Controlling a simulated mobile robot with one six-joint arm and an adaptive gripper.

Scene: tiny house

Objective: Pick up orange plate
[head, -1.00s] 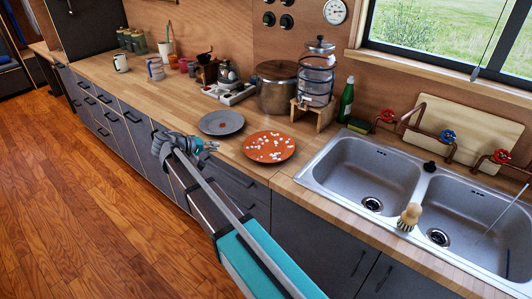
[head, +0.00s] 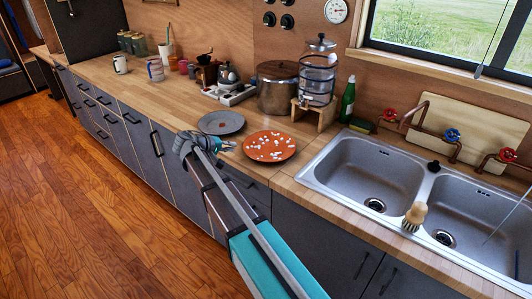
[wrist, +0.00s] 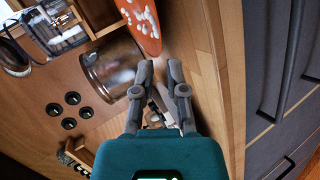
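The orange plate (head: 264,155) lies flat on the wooden counter near its front edge, left of the sink, with white spots on its face. The wrist view shows part of the orange plate (wrist: 152,44) at the top, cut off by the picture's edge. My gripper (head: 229,146) is just left of the plate at the counter's front edge, apart from the plate. In the wrist view my gripper (wrist: 160,68) has its two fingers apart, with nothing held between them.
A grey plate (head: 221,123) lies close behind my gripper. A metal pot (head: 278,88), a glass dispenser (head: 318,75) on a wooden stand and a green bottle (head: 347,100) stand behind the plates. The double sink (head: 372,175) is on the right. Bare counter (head: 165,98) lies left of the grey plate.

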